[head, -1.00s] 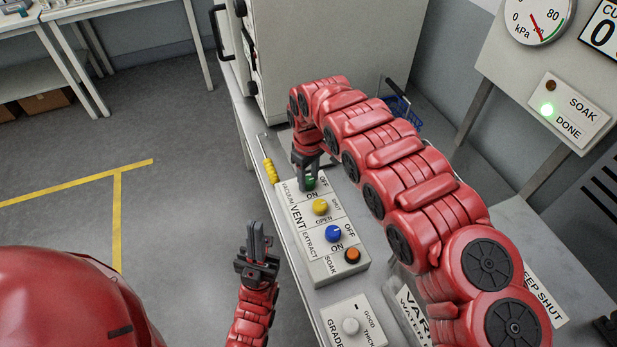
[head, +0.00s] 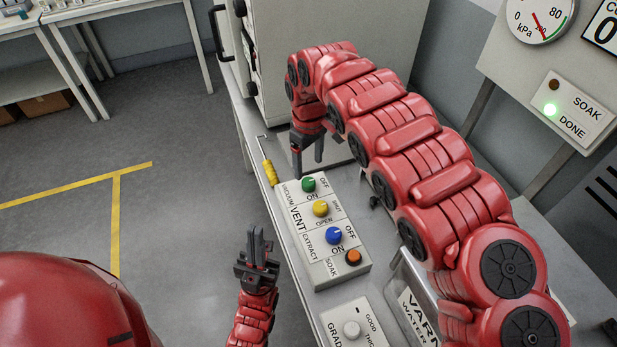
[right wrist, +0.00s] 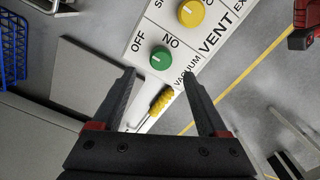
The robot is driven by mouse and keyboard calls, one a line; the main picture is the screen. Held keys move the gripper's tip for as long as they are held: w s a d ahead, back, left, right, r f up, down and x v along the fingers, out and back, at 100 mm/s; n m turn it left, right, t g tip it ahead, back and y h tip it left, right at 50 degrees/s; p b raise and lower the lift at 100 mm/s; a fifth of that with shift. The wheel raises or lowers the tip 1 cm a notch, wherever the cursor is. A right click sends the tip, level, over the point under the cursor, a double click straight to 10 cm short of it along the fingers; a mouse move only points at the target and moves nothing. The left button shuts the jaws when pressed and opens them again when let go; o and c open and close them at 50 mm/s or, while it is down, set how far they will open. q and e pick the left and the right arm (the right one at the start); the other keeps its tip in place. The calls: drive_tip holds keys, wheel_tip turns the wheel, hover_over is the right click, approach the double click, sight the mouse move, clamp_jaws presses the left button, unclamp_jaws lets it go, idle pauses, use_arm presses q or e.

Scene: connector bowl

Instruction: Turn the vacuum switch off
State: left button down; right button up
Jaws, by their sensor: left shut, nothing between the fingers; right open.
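The vacuum switch is a green knob (head: 308,184) at the far end of the control box (head: 334,268), marked OFF and ON. In the right wrist view, the small white mark on the green knob (right wrist: 161,58) appears to lie on its OFF side. My right gripper (head: 308,167) is open and empty, just beyond the knob and clear of it. Its two fingers also show in the right wrist view (right wrist: 158,75), with the knob ahead of them. My left gripper (head: 256,232) is shut and empty, left of the control box over the floor.
The box also has a yellow vent knob (head: 320,208), a blue extract knob (head: 333,235) and an orange soak button (head: 353,257). A yellow-handled tool (head: 270,173) lies beside it. A grey cabinet (head: 330,25) stands behind.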

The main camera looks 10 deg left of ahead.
sight(308, 181)
wheel_tip(308, 181, up, 11)
drive_tip(key=b, duration=0.1)
idle(0.6)
